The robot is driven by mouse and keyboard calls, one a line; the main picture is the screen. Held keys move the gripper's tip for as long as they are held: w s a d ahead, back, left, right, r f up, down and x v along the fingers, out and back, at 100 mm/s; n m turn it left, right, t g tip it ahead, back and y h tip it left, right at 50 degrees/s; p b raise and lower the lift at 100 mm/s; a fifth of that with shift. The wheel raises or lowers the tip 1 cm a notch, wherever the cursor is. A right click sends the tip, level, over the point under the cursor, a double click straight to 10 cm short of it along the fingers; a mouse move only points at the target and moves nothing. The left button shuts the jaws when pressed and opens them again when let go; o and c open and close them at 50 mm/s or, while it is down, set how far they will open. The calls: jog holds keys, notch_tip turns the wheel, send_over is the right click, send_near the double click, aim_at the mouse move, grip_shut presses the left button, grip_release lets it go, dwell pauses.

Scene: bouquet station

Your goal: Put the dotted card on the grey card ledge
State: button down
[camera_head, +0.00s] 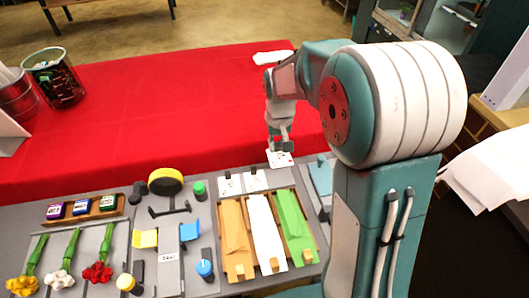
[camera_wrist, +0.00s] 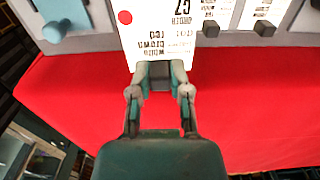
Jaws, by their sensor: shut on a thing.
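My gripper (camera_head: 280,143) is shut on a white card (camera_head: 281,160) at the back edge of the grey station. In the wrist view the gripper (camera_wrist: 160,68) pinches this card (camera_wrist: 158,45) by its near edge; the card carries black print and a red dot (camera_wrist: 125,17). Two other white cards (camera_head: 230,186) (camera_head: 255,180) sit to the left, with small dark blocks at their edges. I cannot tell the grey card ledge apart from the grey station top. Whether the held card touches the surface is unclear.
Orange, white and green wrapping pieces (camera_head: 290,222) lie in wooden trays in front. A teal board (camera_head: 320,178) is right of the held card. Flowers, ink pots and tools fill the left. The red cloth (camera_head: 170,100) behind is mostly clear.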

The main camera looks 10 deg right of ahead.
aim_at(278, 170)
jog(key=shift+d+f, duration=0.8)
jog(key=shift+f, duration=0.6)
jog(key=f, duration=0.1)
jog(key=a+f, duration=0.1)
jog(key=f, duration=0.1)
jog(key=shift+a, duration=0.25)
jog(key=shift+d+f, duration=0.25)
jog(key=shift+f, duration=0.3)
jog(key=shift+d+f, duration=0.25)
jog(key=shift+f, duration=0.45)
jog(key=shift+a, duration=0.3)
jog(key=shift+d, duration=0.25)
jog(key=shift+a+f, duration=0.1)
jog(key=shift+f, duration=0.1)
